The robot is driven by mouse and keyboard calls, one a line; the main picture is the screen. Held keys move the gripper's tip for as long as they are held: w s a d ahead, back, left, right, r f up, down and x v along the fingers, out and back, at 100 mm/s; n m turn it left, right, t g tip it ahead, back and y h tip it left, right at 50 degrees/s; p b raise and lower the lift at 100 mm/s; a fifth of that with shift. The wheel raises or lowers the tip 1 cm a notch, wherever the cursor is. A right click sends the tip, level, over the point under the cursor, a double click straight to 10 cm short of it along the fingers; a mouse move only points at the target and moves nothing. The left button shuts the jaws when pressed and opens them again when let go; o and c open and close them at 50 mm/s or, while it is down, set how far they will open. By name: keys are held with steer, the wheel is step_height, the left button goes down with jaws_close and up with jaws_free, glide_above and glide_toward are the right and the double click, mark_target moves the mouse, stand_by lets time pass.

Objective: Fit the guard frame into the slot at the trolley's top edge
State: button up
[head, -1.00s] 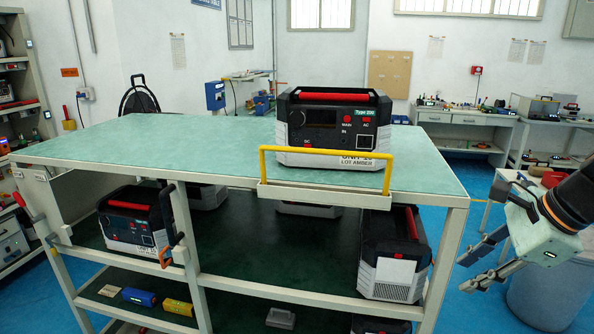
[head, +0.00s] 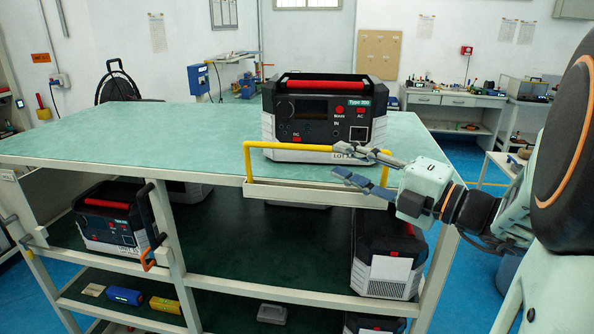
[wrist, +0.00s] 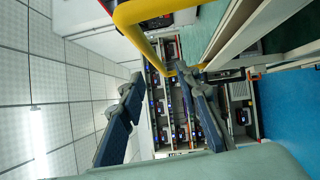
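The yellow guard frame (head: 300,145) stands upright at the near top edge of the trolley (head: 120,140). Its posts come down to a pale channel (head: 320,193) along that edge; I cannot tell how deep they sit. My gripper (head: 354,164) reaches in from the right with its fingers spread, one above the other, near the frame's right post. In the wrist view my gripper (wrist: 165,80) is open, and the yellow guard frame (wrist: 150,45) crosses beyond the fingertips. I see no grip on it. The fingers partly hide the right post.
A power unit (head: 325,110) with a red handle stands on the green top close behind the frame. More units, such as one (head: 110,215) at left and one (head: 385,255) at right, sit on the shelf below. The top's left part is clear.

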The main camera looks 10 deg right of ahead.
mark_target(321, 151)
steer(key=x, duration=0.8)
steer(key=shift+d+r+p, duration=0.1)
steer(key=shift+r+p, duration=0.05)
steer(key=shift+p, duration=0.15)
jaws_close()
